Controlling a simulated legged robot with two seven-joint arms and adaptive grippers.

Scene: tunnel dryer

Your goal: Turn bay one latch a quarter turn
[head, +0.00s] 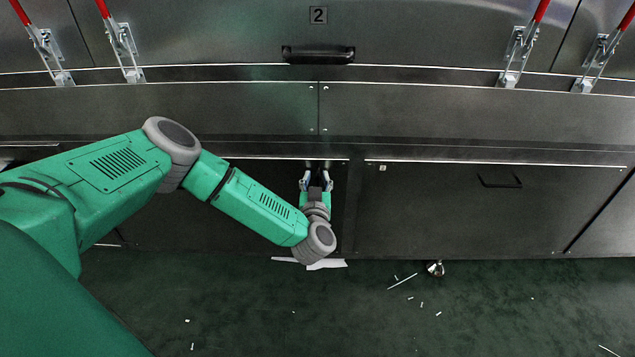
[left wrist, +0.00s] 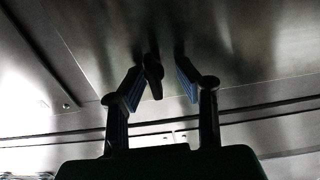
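In the left wrist view a small dark latch (left wrist: 153,75) sticks out from a grey metal panel. My left gripper (left wrist: 160,80) is open, with its two blue-padded fingers on either side of the latch. The latch lies nearer the left finger; I cannot tell if they touch. In the head view my left gripper (head: 317,178) reaches the lower cabinet front, left of a closed door. The latch is not distinguishable there. No label for bay one shows. My right gripper is not in view.
An upper panel marked 2 (head: 318,15) has a black handle (head: 318,55). Red-handled toggle clamps (head: 124,50) stand at both sides. The lower right door (head: 490,210) has a dark pull. White scraps (head: 327,264) and a small shiny metal item (head: 435,268) lie on the green floor.

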